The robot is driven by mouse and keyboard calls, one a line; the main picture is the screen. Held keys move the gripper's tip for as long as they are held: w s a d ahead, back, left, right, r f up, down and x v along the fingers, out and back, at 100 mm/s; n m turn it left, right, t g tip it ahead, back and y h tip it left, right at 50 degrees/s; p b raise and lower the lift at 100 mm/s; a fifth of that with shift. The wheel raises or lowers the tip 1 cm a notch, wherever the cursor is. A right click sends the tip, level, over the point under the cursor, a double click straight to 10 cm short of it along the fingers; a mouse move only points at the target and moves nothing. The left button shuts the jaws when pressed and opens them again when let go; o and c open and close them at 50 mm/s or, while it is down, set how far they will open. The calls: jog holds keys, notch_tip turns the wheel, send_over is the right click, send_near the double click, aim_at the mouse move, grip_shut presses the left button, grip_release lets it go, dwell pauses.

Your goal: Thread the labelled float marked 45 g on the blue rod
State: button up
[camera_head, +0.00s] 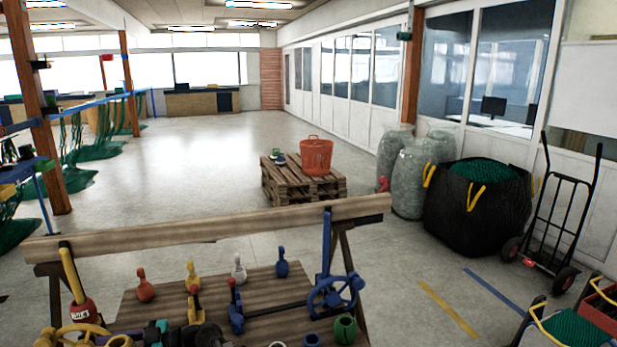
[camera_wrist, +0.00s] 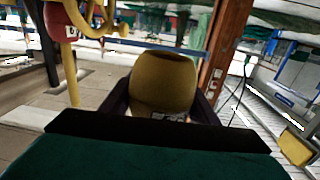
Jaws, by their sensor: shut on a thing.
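In the wrist view my gripper (camera_wrist: 162,98) is shut on an olive-yellow float (camera_wrist: 163,78). Its pale label shows only in part at the lower edge and cannot be read. In the head view the blue rod (camera_head: 326,243) stands upright at the right of the wooden rack, with a blue wheel-shaped piece (camera_head: 335,295) at its foot. I see no float on its upper part. The held float and my gripper cannot be picked out surely among the crowded parts at the lower left of the head view.
A yellow rod (camera_head: 72,275) carries a red labelled float (camera_head: 82,311); both also show close by in the wrist view. A wooden crossbeam (camera_head: 215,226) spans the rack. Red, yellow, white and blue small weights (camera_head: 281,264) stand on the board. Open floor lies beyond.

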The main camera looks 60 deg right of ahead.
jog(key=w+d+r+m+t+h+p, duration=0.1)
jog(key=d+r+m+t+h+p, duration=0.4)
jog(key=d, duration=1.3)
jog(key=w+d+r+m+t+h+p, duration=0.1)
jog(key=d+r+m+h, duration=0.45)
jog(key=d, duration=1.25)
jog(key=s+d+r+m+g+h+p, duration=0.1)
jog(key=s+d+r+h, duration=0.3)
jog(key=d, duration=0.7)
jog(key=s+d+r+m+h+p, duration=0.3)
jog(key=s+d+r+h, duration=0.2)
jog(key=s+d+r, duration=0.3)
jog(key=s+d+r+m+g+h+p, duration=0.1)
jog(key=s+d+r+h, duration=0.4)
jog(key=d, duration=0.9)
jog(key=shift+s+r+m+g+p, duration=0.4)
jog(key=shift+s+m+p, duration=0.3)
jog(key=shift+s, duration=0.45)
jog(key=shift+f+b, duration=0.4)
jog(key=shift+b, duration=0.3)
jog(key=shift+f+b, duration=2.05)
jog(key=shift+b, duration=1)
jog(key=shift+f, duration=0.1)
jog(key=shift+f, duration=2.9)
